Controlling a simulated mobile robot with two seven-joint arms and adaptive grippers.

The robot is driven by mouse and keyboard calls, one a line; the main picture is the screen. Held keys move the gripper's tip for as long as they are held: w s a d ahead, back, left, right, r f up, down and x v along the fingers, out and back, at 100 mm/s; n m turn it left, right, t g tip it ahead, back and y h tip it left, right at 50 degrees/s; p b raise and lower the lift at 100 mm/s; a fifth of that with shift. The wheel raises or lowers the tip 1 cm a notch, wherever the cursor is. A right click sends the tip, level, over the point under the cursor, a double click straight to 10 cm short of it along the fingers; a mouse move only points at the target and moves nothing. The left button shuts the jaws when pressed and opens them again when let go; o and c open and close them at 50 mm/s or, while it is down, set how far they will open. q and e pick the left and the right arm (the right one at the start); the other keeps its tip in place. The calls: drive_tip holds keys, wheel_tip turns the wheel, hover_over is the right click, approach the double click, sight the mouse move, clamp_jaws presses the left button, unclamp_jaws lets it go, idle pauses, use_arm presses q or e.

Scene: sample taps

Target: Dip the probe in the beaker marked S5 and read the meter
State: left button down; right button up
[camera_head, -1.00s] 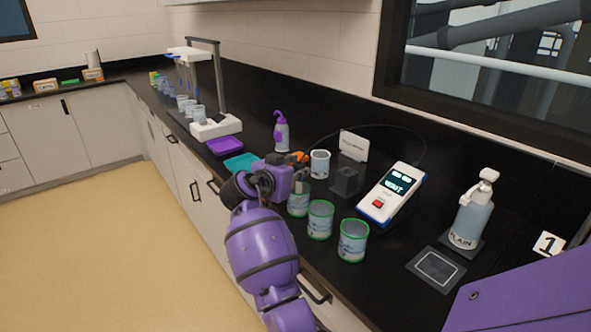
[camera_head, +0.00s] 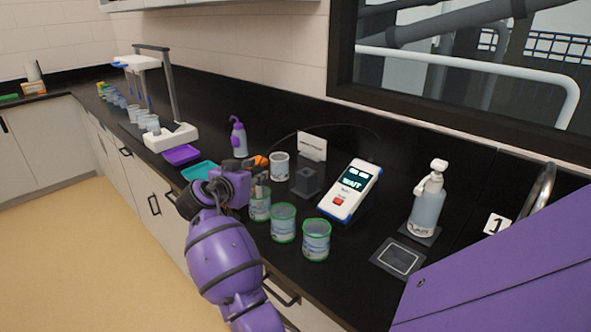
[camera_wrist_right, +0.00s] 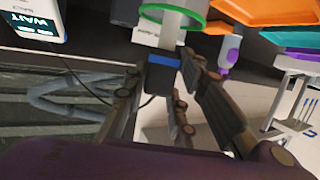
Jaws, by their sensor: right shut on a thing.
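My right gripper (camera_head: 256,178) is shut on the probe, just above the leftmost of three green-rimmed beakers (camera_head: 260,208). In the right wrist view the probe (camera_wrist_right: 163,68) has a dark body with a blue band between the fingers, and its pale shaft passes within the beaker's green rim (camera_wrist_right: 190,27). How deep the tip reaches is hidden. The other two green-rimmed beakers (camera_head: 283,224) (camera_head: 316,240) stand to the right. Their marks are too small to read. The white and blue meter (camera_head: 350,190) shows WAIT. My left gripper is not in view.
A grey-white beaker (camera_head: 279,167), a dark block (camera_head: 306,181) and a white card (camera_head: 312,147) stand behind. A pump bottle (camera_head: 428,205) and a dark framed pad (camera_head: 398,259) lie right of the meter. A purple-topped bottle (camera_head: 239,140) and trays (camera_head: 182,155) (camera_head: 200,170) are to the left.

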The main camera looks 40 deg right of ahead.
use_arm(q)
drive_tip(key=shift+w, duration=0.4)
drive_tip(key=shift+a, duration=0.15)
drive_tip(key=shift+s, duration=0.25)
